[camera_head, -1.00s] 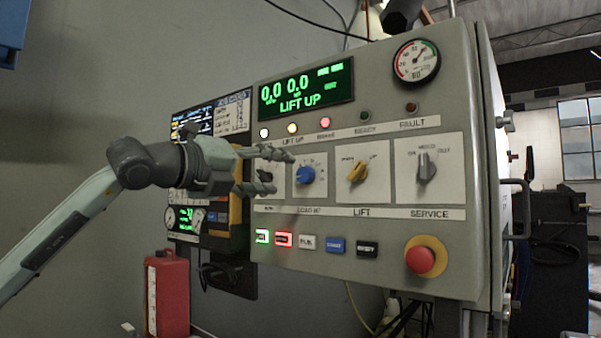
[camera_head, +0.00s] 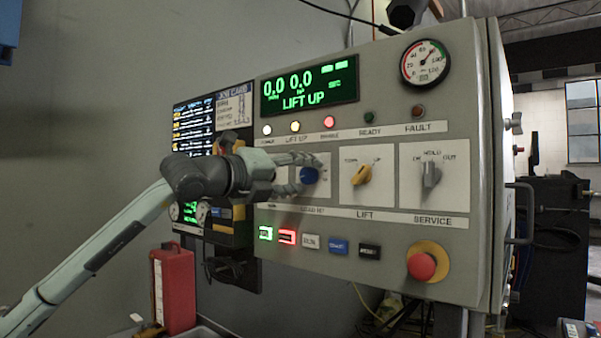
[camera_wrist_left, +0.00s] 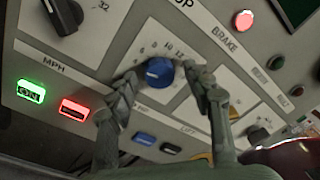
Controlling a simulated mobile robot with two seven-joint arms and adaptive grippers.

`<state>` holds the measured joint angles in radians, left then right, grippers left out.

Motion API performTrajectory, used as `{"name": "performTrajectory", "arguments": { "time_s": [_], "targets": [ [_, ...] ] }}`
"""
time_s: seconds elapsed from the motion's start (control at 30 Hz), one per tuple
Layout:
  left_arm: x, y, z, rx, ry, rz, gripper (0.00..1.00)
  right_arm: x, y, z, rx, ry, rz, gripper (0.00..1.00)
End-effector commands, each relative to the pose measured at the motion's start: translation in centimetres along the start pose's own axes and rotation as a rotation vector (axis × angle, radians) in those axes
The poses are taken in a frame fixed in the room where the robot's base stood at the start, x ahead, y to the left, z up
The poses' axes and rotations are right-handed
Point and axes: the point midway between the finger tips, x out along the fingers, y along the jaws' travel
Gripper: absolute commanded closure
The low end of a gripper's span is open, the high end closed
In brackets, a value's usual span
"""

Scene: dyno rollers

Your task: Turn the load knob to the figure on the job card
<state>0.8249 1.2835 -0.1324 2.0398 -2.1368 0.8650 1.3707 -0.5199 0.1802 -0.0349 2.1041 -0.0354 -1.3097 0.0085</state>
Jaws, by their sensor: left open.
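The blue load knob (camera_head: 309,175) sits on the panel's lower row of plates, partly behind my fingers in the head view. In the left wrist view the load knob (camera_wrist_left: 159,72) shows between my spread fingers, with numbers around it. My left gripper (camera_head: 304,174) is open, its fingertips on either side of the knob; contact cannot be told. It also shows in the left wrist view (camera_wrist_left: 165,88). The job card (camera_head: 233,105) is on the dark board at left; its figures are too small to read. My right gripper is not in view.
The yellow lift knob (camera_head: 361,175) and grey service knob (camera_head: 431,174) lie to the right. Below are several buttons and a red emergency stop (camera_head: 421,266). The display (camera_head: 309,88) reads LIFT UP. A red container (camera_head: 174,288) stands lower left.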

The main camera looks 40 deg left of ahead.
Motion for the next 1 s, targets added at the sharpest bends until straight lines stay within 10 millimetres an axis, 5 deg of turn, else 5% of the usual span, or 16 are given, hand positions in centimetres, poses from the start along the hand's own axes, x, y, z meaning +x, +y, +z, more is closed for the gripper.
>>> {"name": "performTrajectory", "arguments": {
  "time_s": [0.17, 0.57, 1.0],
  "targets": [
    [0.0, 0.03, -0.02, 0.0, 0.0, 0.0, 0.49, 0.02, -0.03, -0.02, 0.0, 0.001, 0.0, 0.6],
    [-0.01, 0.03, -0.01, 0.0, 0.0, 0.0, 0.99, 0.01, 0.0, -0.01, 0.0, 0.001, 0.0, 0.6],
    [0.0, 0.04, -0.03, 0.098, 0.004, 0.004, 0.99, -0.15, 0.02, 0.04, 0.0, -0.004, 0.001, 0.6]
  ]
}}
